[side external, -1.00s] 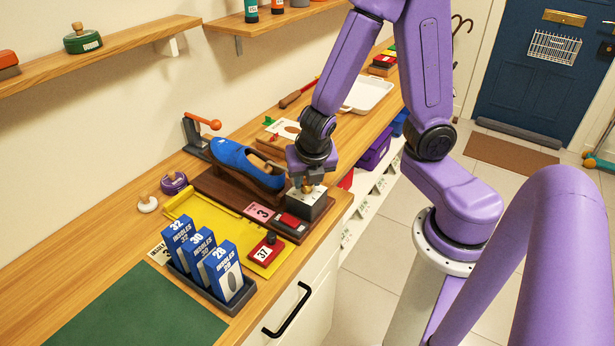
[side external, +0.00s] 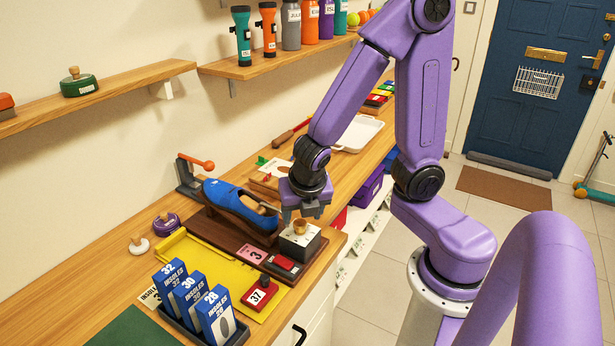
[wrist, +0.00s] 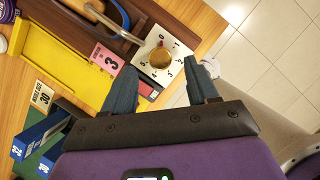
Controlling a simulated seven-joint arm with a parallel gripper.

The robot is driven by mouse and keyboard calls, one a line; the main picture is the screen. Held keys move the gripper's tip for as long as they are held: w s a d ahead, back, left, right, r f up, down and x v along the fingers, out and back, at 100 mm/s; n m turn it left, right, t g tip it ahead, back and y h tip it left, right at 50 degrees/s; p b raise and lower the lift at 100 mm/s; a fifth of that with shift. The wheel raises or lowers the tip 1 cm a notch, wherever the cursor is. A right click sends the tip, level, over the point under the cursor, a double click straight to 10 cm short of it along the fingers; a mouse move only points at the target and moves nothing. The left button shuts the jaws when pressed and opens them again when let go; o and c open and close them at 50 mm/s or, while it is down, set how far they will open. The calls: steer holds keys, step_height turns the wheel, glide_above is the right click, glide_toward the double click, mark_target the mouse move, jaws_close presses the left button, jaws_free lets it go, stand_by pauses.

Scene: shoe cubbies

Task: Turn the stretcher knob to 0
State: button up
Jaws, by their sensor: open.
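The stretcher knob (side external: 300,227) is a round brass-coloured knob on top of a grey box with a pale dial plate (side external: 291,241). In the wrist view, the knob (wrist: 160,58) sits in the dial, with a red mark on its upper edge, on the side of what looks like the 0; the small digits are hard to read. My gripper (side external: 304,212) is just above the knob, apart from it. In the wrist view, my gripper (wrist: 160,70) is open, one finger on each side of the knob, holding nothing. The blue shoe (side external: 240,205) sits on the stretcher's brown base.
A pink card marked 3 (side external: 257,253) and a red block (side external: 286,262) lie beside the box. An orange-handled clamp (side external: 190,175) stands behind the shoe.

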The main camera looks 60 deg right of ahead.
steer(key=v, duration=1.4)
steer(key=shift+a, duration=0.15)
steer(key=shift+s, duration=0.1)
steer(key=s+f+m+g+y, duration=0.3)
steer(key=s+f+m, duration=0.3)
steer(key=s+m, duration=0.5)
steer(key=m, duration=0.3)
steer(key=shift+d+f+m, duration=0.25)
steer(key=shift+f+m, duration=0.05)
steer(key=shift+f, duration=0.1)
